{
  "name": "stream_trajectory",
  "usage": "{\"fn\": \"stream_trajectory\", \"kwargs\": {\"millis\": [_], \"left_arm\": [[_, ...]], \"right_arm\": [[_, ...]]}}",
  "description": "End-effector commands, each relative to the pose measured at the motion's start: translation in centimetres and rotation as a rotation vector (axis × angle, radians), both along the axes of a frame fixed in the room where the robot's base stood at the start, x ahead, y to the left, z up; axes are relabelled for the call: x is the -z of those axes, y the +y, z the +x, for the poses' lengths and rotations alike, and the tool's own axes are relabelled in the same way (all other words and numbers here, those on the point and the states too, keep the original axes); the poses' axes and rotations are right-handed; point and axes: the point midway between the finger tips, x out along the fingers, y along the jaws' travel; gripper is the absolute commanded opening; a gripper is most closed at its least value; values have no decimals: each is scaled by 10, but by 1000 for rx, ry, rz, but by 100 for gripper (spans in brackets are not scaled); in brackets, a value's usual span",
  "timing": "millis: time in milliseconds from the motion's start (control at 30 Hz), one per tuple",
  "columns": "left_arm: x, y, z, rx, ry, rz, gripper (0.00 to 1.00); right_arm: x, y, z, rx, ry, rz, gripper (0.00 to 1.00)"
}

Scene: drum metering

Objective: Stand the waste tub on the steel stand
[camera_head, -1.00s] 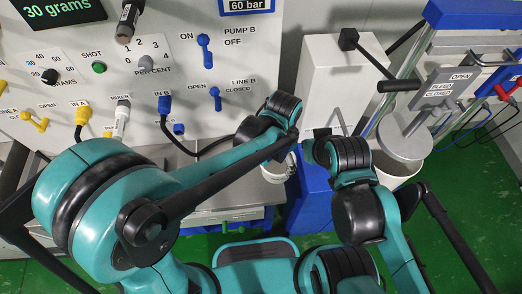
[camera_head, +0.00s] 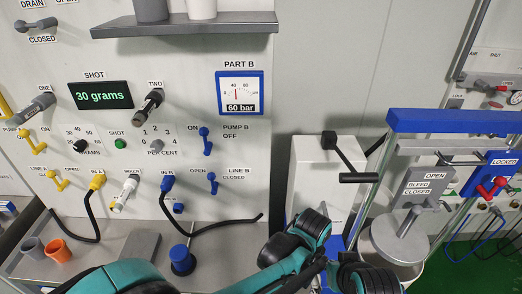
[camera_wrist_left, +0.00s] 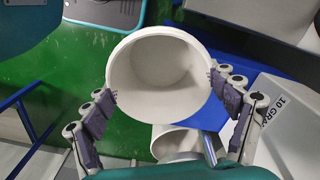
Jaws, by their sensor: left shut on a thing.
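The white waste tub (camera_wrist_left: 150,62) fills the middle of the left wrist view, its open mouth towards the camera and its inside empty. My left gripper (camera_wrist_left: 163,92) has its fingers against opposite sides of the tub near the rim and is shut on it. The head view shows neither the held tub nor my left gripper; only arm links show along its bottom edge. A grey metal block on the bench below the mixer, perhaps the steel stand (camera_head: 134,248), is partly hidden by my arm. My right gripper is not in view.
A second white round vessel (camera_wrist_left: 172,142) shows below the tub in the left wrist view. Grey and orange cups (camera_head: 57,251) and a blue-based post (camera_head: 182,262) stand on the bench. A white box with a black lever (camera_head: 318,170) and a lidded pail (camera_head: 398,245) are right.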

Motion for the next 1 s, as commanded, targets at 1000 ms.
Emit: {"fn": "stream_trajectory", "kwargs": {"millis": [1000], "left_arm": [[78, 237, 97, -919, 0, 0, 54]], "right_arm": [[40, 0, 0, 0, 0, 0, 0]]}}
